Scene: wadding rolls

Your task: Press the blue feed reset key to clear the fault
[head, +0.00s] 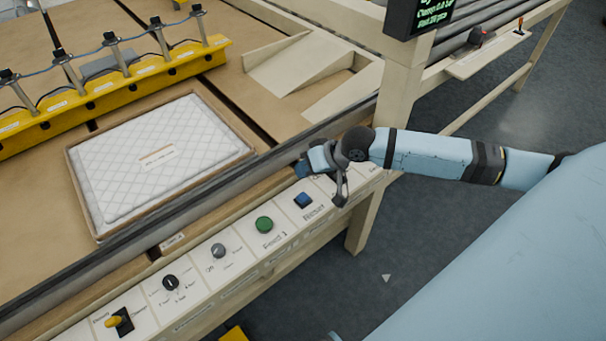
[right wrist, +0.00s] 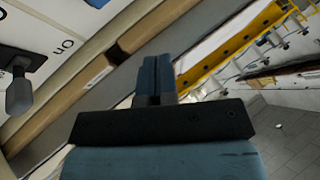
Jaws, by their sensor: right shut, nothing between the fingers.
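The blue key (head: 303,200) sits on the slanted cream control panel, with a label beside it that appears to read "Reset". My right gripper (head: 303,170) is shut and empty, just beyond the key toward the bed's edge. The fingers look apart from the key, though their height is hard to judge. My left gripper is not in view.
The panel also holds a green button (head: 264,224), a grey knob (head: 218,250), a black selector (head: 170,282) and a yellow-handled switch (head: 112,321). A dark lever (head: 341,190) stands right of the key. A quilted white pad (head: 160,150) lies beyond the rail. A display (head: 420,15) is partly cut off.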

